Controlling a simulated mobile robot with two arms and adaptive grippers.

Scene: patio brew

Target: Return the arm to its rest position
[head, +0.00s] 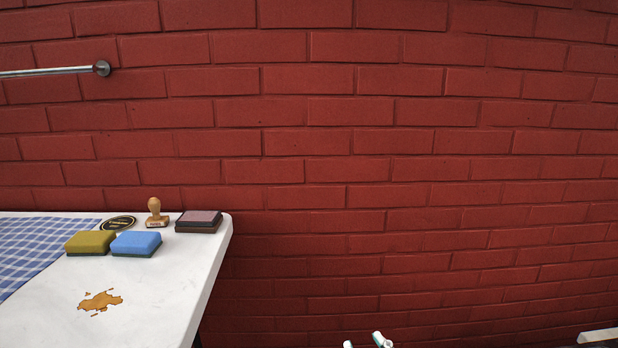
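Neither my left nor my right gripper can be made out in the head view. Two small white-ended pieces with a little green (381,340) poke up at the bottom edge, right of centre. Most of them is cut off, and I cannot tell what they are.
A white table (165,290) at left holds a checked cloth (30,245), yellow sponge (90,242), blue sponge (136,243), wooden stamp (156,213), ink pad (198,221), dark oval coaster (118,223) and brown spill (100,300). A brick wall (400,150) stands behind. A metal rail (50,72) is upper left.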

